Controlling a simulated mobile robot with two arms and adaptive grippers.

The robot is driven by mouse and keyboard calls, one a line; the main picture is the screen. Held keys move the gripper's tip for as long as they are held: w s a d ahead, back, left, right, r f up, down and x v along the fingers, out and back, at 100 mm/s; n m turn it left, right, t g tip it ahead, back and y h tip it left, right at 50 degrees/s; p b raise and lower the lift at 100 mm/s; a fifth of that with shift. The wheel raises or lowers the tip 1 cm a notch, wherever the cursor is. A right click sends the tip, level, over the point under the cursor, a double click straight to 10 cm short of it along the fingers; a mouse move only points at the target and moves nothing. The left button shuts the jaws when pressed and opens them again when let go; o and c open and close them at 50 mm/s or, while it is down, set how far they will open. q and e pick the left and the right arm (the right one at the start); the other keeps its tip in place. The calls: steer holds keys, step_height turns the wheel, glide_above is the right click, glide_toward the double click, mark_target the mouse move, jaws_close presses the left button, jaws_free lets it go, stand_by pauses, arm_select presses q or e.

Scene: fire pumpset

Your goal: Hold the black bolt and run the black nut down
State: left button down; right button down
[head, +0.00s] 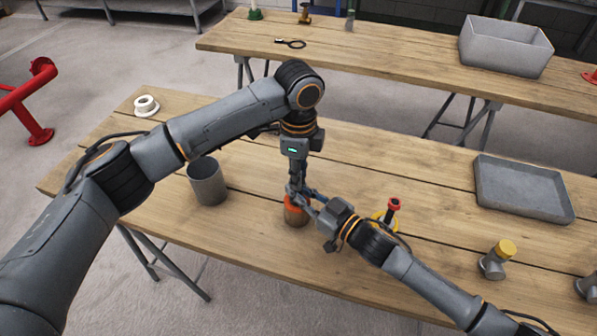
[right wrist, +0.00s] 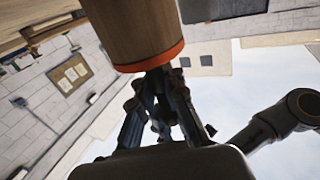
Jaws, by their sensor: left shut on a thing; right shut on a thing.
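My left gripper (head: 297,190) points straight down at the middle of the near table. My right gripper (head: 310,200) reaches in from the right, and its tips meet the left one's. Both are shut just above a brown cylinder with an orange-red rim (head: 295,214). The cylinder also shows, upside down, at the top of the right wrist view (right wrist: 135,30), where dark gripper fingers (right wrist: 160,80) come together close to its rim. The black bolt and black nut cannot be made out; the fingers hide what they hold. I cannot tell which gripper has which.
A grey cup (head: 207,184) stands left of the grippers. A red-topped part on a yellow base (head: 393,207) stands close behind my right forearm. A grey tray (head: 523,188), a yellow-capped fitting (head: 496,261) and a white ring (head: 146,105) lie farther off. A bin (head: 505,47) stands on the back table.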

arm_select(q)
steer(key=c, duration=1)
jaws_free()
steer(key=shift+c, duration=0.2)
step_height(320, 180, up, 12)
arm_select(e)
steer(key=c, duration=1.3)
jaws_free()
